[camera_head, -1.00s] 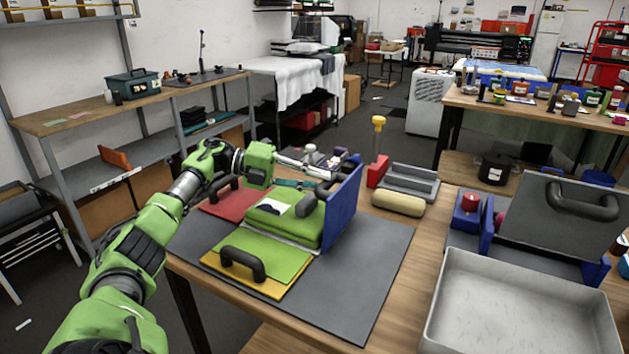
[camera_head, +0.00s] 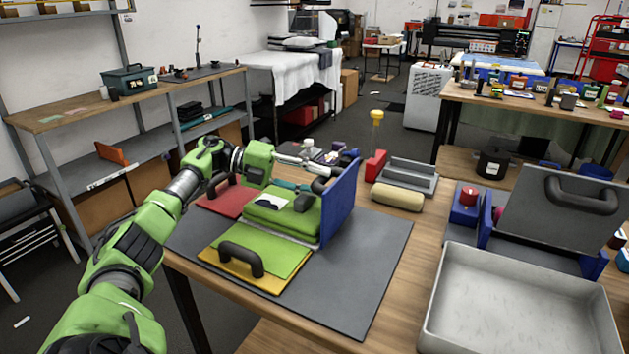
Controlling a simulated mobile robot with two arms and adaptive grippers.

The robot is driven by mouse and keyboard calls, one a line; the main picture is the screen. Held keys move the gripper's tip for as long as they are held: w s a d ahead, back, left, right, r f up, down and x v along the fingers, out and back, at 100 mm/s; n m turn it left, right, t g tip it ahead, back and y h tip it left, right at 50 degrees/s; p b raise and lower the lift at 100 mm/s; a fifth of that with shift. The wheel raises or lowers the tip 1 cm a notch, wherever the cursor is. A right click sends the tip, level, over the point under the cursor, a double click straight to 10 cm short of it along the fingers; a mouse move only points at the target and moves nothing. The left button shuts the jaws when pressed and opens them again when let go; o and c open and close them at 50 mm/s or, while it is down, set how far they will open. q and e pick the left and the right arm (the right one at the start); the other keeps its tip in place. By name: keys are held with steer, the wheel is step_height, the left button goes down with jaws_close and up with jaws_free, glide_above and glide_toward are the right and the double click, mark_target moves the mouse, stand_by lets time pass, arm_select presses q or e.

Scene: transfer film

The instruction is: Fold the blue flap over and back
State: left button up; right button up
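The blue flap (camera_head: 343,202) stands nearly upright at the right side of a green folded stack (camera_head: 275,222) on a dark grey mat (camera_head: 375,250). A dark handle (camera_head: 325,184) shows at the flap's left face. My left arm comes in from the left, and my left gripper (camera_head: 338,163) is at the flap's upper left edge, beside the handle. Its fingertips are small and partly hidden, so I cannot tell whether they grip the handle. A red flap (camera_head: 226,202) lies at the left and a yellow-edged green flap (camera_head: 255,262) lies in front. My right gripper is out of view.
A yellow roll (camera_head: 398,195) and a grey tray (camera_head: 408,176) stand behind the mat. A red block with a yellow-topped post (camera_head: 376,145) is near them. A large grey bin (camera_head: 520,315) and a hinged grey plate (camera_head: 570,215) stand at the right.

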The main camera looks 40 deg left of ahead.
arm_select(q)
steer(key=shift+a+r, duration=0.1)
steer(key=shift+s+a+r, duration=0.1)
steer(key=shift+s+a, duration=0.05)
steer(key=shift+a, duration=0.1)
steer(key=v, duration=1.1)
steer(key=shift+s+a, duration=0.1)
steer(key=shift+a, duration=0.05)
